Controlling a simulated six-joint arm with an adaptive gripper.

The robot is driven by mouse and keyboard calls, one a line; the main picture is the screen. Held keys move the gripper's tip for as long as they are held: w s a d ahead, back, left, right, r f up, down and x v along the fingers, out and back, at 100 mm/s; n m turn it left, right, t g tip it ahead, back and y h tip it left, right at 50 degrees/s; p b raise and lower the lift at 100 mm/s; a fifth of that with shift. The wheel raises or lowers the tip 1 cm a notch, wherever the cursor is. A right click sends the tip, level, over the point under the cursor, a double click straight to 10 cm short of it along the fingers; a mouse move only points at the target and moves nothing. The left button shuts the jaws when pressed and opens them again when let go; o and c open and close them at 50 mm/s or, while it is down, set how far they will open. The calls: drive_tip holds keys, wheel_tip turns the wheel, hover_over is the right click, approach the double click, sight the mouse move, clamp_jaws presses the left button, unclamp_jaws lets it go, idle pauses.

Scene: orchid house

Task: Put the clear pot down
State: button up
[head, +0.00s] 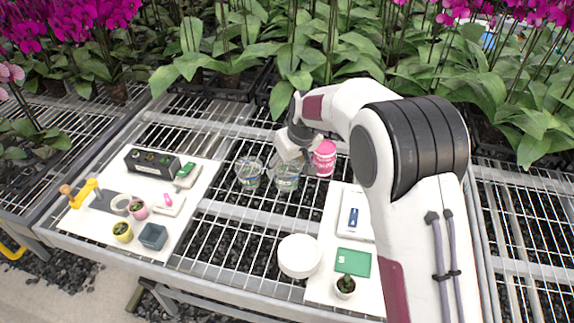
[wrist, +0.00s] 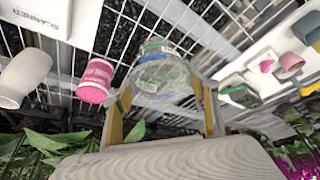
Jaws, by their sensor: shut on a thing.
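My gripper (head: 291,150) is shut on a clear pot (head: 287,179) with green and blue marks, over the middle of the slatted metal bench. In the wrist view the clear pot (wrist: 162,75) sits between my two fingers (wrist: 165,112). It looks roughly upright in the head view, its upper part partly hidden by my gripper. I cannot tell whether its base touches the bench. A second clear pot (head: 249,172) stands just left of it on the bench.
A pink tub (head: 324,158) stands close on the right. A white board (head: 90,219) with small pots and tools lies left; another white board (head: 323,291) lies right. A round white thing (head: 299,256) is in front. Orchids (head: 230,60) line the back. Bare slats (head: 235,222) lie in front.

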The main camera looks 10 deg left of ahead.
idle(0.4)
wheel_tip(320, 180, up, 5)
drive_tip(key=w+d+m+h, duration=0.1)
drive_tip(key=w+d+m, duration=0.15)
drive_tip(key=d, duration=0.95)
drive_tip(key=w+d+m+t, duration=0.15)
drive_tip(key=w+d, duration=0.25)
drive_tip(key=d, duration=0.8)
drive_tip(key=w+d+m+h, duration=0.1)
drive_tip(key=w+d+m, duration=0.25)
drive_tip(key=d, duration=0.85)
drive_tip(key=s+d+m+h, duration=0.15)
drive_tip(key=s+d, duration=0.25)
drive_tip(key=d, duration=0.9)
drive_tip(key=s+d+m, duration=0.2)
drive_tip(key=s+d, duration=0.1)
drive_tip(key=d, duration=1)
drive_tip(key=s+d+m+h, duration=0.15)
drive_tip(key=s+d, duration=0.25)
drive_tip(key=d, duration=0.8)
drive_tip(key=shift+m+g, duration=0.25)
drive_tip(key=shift+m, duration=0.2)
drive_tip(key=f, duration=0.4)
drive_tip(key=shift+w+f, duration=0.25)
drive_tip(key=shift+f, duration=0.1)
